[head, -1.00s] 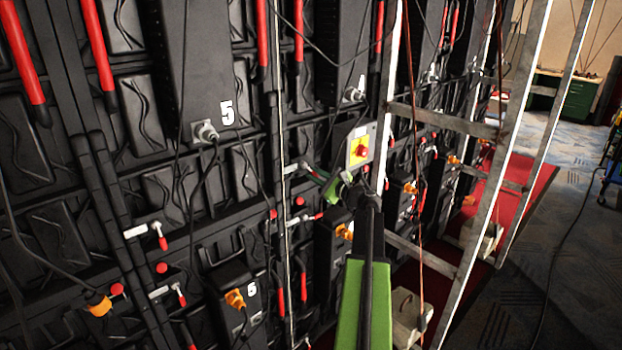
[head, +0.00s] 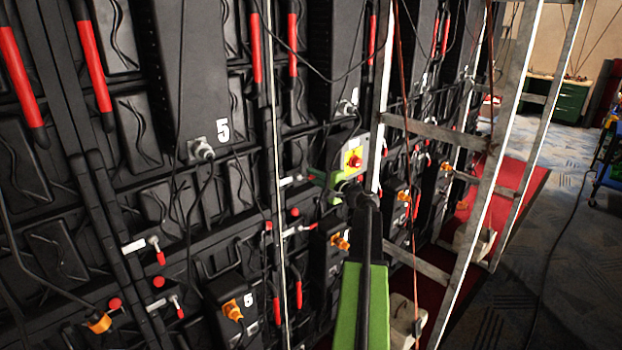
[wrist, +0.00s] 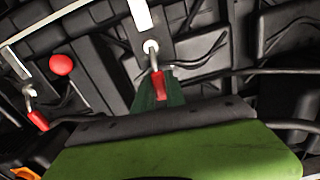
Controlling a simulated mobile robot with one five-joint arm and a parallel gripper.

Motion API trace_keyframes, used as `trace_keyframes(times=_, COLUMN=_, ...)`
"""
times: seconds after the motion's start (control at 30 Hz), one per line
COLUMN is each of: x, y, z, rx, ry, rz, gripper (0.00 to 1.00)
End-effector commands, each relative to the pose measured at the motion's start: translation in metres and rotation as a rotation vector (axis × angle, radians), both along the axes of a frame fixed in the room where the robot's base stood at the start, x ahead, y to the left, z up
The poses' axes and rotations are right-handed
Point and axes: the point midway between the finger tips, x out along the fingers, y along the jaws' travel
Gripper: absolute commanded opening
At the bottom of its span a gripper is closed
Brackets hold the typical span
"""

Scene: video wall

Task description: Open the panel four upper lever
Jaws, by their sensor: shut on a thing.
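The upper lever has a white plate and pivot (wrist: 151,47) and a red-tipped handle (wrist: 159,84) in the wrist view. My gripper (wrist: 157,92) is shut on this handle, with dark green fingers around the red tip. In the head view, my gripper (head: 322,177) reaches in beside the yellow switch box, and the lever's white plate (head: 289,181) shows just left of the fingers. The handle itself is mostly hidden there. The lower lever (head: 298,231), with a red tip, sits below it, apart from my gripper. It also shows at the left of the wrist view (wrist: 34,108).
A yellow box with a red knob (head: 353,160) sits right beside my gripper. A metal ladder-like frame (head: 430,130) stands close on the right. Cables hang across the wall. A red button (wrist: 61,64) lies between the two levers. Open floor (head: 560,220) lies at far right.

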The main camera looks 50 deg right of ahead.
Motion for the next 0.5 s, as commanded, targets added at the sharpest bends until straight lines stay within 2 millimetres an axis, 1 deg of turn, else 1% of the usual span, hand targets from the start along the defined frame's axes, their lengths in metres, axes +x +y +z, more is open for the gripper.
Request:
trace_keyframes(times=0.03, x=0.0008, y=-0.0005, z=0.0033, rx=-0.016, ry=-0.002, rz=-0.001, gripper=0.00)
trace_keyframes(times=0.2, x=0.0004, y=-0.0009, z=0.0051, rx=-0.069, ry=0.002, rz=-0.002, gripper=0.00)
trace_keyframes(times=0.5, x=0.0001, y=-0.0013, z=0.0058, rx=-0.099, ry=0.004, rz=-0.003, gripper=0.00)
